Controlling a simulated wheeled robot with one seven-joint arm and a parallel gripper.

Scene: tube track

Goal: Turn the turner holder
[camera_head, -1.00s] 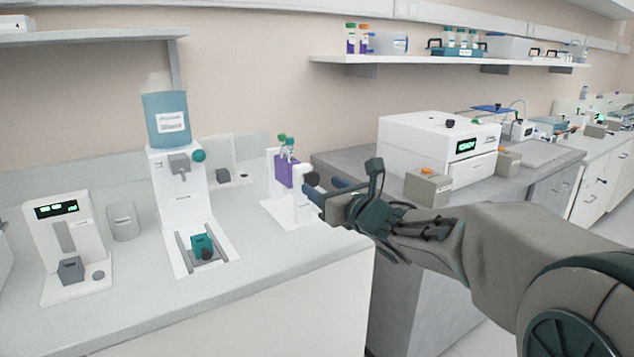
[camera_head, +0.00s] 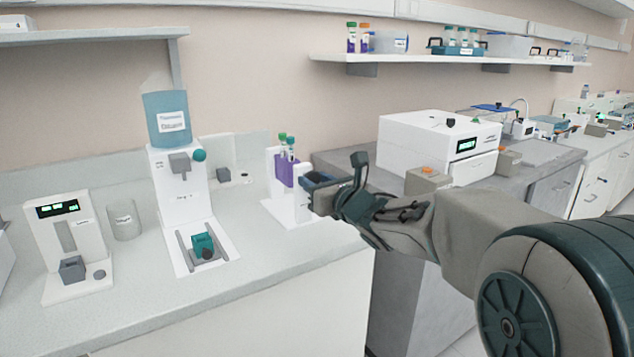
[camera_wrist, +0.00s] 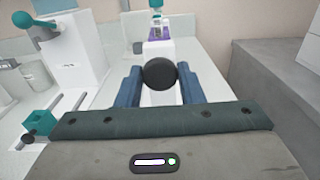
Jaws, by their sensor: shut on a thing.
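The turner holder (camera_head: 287,171) is a purple block with green-capped tubes on a white stand (camera_head: 283,209) near the right end of the counter. In the wrist view the purple holder (camera_wrist: 158,33) shows at the top, behind a round black knob (camera_wrist: 159,74). My gripper (camera_head: 312,190) reaches in from the right, at the front side of the stand. Its two blue fingers (camera_wrist: 159,82) lie on either side of the black knob and are shut on it. In the head view my gripper hides the knob.
A dispenser with a blue bottle (camera_head: 167,118) and a teal block (camera_head: 203,245) at its base stands left of the stand. A small display device (camera_head: 62,240) is further left. A white machine (camera_head: 420,142) stands on the grey bench at the right.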

